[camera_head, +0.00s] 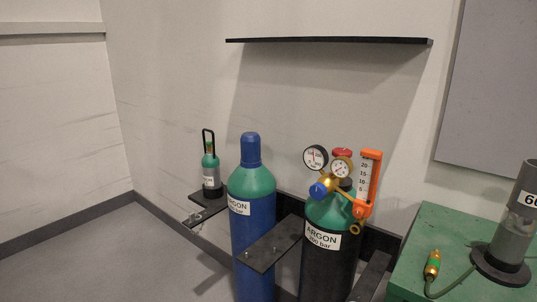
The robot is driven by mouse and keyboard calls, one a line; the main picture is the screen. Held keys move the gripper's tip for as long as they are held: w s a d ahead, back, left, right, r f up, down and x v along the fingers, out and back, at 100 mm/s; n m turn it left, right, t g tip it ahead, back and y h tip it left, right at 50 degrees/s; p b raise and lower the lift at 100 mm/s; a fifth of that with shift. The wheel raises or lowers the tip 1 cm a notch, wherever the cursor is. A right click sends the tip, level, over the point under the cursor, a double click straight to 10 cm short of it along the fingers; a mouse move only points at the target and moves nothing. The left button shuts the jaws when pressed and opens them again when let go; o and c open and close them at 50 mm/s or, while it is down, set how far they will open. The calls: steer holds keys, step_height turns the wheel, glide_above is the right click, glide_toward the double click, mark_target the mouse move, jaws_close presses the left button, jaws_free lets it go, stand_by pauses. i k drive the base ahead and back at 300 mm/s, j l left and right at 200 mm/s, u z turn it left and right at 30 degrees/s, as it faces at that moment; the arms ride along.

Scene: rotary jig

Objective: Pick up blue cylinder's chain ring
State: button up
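The blue cylinder (254,225) stands upright against the wall near the middle, with a green shoulder, a blue cap and an ARGON label. Its lower end is cut off by the picture edge. A small metallic piece, which looks like chain or a ring (193,218), shows at the front of the dark left bracket (214,207), left of the blue cylinder. It is too small to tell its exact shape or whether it hangs or lies there. A flat dark bracket (268,246) stands out between the blue cylinder and the black cylinder. My gripper is not in view.
The black cylinder (318,262) with gauges (328,162) and an orange flowmeter (369,180) stands to the right. A small green bottle (210,172) stands on the left bracket. A green table (450,235) is at right, a black shelf (330,40) above. Left floor (110,260) is clear.

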mark_target(192, 217)
steer(key=i+j, duration=0.35)
steer(key=j, duration=0.15)
steer(key=i+j, duration=1.25)
steer(key=i, duration=0.2)
